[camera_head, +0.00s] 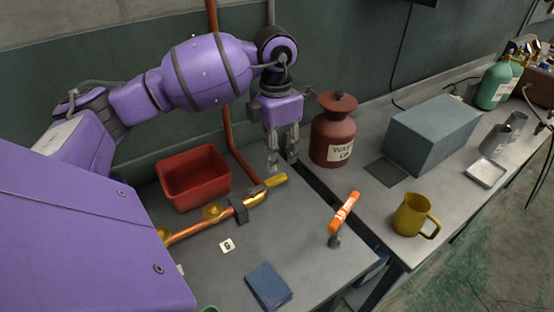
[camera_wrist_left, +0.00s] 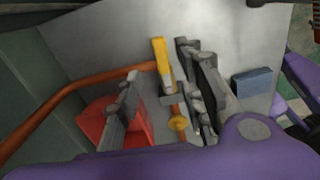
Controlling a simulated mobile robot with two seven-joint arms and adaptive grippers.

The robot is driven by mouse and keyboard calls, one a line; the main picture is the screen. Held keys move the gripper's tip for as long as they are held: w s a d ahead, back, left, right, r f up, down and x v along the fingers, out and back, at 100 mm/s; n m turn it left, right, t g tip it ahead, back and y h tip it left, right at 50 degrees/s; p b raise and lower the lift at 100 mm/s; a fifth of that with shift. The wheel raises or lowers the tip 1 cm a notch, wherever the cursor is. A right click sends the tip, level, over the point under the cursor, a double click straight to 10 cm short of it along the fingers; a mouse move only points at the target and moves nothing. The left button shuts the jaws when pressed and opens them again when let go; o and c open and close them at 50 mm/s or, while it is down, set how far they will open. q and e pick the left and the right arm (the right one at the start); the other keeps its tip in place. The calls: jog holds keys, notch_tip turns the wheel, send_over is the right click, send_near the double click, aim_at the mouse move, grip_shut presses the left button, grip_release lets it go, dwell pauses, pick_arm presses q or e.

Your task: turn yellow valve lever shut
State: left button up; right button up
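My left gripper (camera_head: 281,160) hangs fingers down just above and behind the lever. Its fingers are apart and empty; the left wrist view shows the gap of the gripper (camera_wrist_left: 160,62) clearly. I cannot tell whether a finger touches the lever. My right gripper is not in view.
A red bin (camera_head: 194,178) stands behind the copper pipe (camera_head: 190,232). A dark red waste canister (camera_head: 333,135) stands right of the gripper. A gap separates the two benches.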

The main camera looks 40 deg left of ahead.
aim_at(276, 178)
pick_arm(q)
notch_tip(276, 178, down, 8)
jog(key=shift+s+d+r+p, duration=0.1)
jog(key=shift+r+p, duration=0.1)
jog(key=shift+p, duration=0.1)
grip_shut()
dwell(0.4)
